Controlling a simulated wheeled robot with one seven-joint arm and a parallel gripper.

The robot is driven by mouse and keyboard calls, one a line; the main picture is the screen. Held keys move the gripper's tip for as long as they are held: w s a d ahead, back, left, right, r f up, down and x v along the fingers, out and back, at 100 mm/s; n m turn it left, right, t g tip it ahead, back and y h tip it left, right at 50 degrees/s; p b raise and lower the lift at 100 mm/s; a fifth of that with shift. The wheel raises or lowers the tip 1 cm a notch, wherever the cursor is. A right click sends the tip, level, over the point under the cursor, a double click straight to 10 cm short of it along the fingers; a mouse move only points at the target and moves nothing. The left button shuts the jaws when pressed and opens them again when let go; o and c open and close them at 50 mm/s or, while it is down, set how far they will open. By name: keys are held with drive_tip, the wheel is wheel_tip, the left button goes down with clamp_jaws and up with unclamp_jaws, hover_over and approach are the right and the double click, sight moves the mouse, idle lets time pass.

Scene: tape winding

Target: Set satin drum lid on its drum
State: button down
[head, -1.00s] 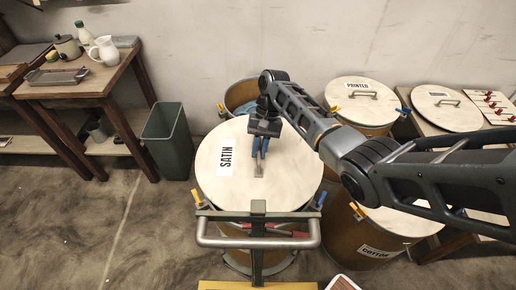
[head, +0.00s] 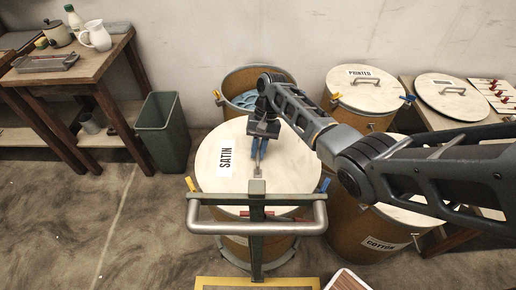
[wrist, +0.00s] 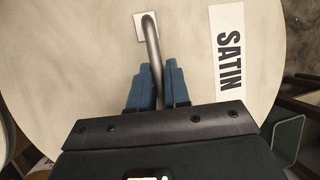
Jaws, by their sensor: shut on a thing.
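The satin drum lid (head: 222,185), a round pale disc with a SATIN label, fills the middle of the head view. In the wrist view the lid (wrist: 80,70) lies below my gripper. My gripper (head: 258,158) is shut on the lid's metal handle (wrist: 151,45), with blue fingers on both sides of it. A brown drum (head: 236,243) stands under the lid, with a yellow clamp (head: 191,184) at left and a blue clamp (head: 324,185) at right. The lid hides the drum's rim and any label. I cannot tell whether the lid touches the rim.
An open drum (head: 232,82) with blue contents stands behind. The printed drum's lid (head: 352,95) is behind right, and the cotton drum (head: 365,250) is at right. A green bin (head: 162,130) and a wooden table (head: 75,75) are at left. Another lid (head: 440,100) lies on a bench.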

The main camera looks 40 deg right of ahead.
drive_tip(key=c, duration=1)
unclamp_jaws()
drive_tip(key=shift+v, duration=3.9)
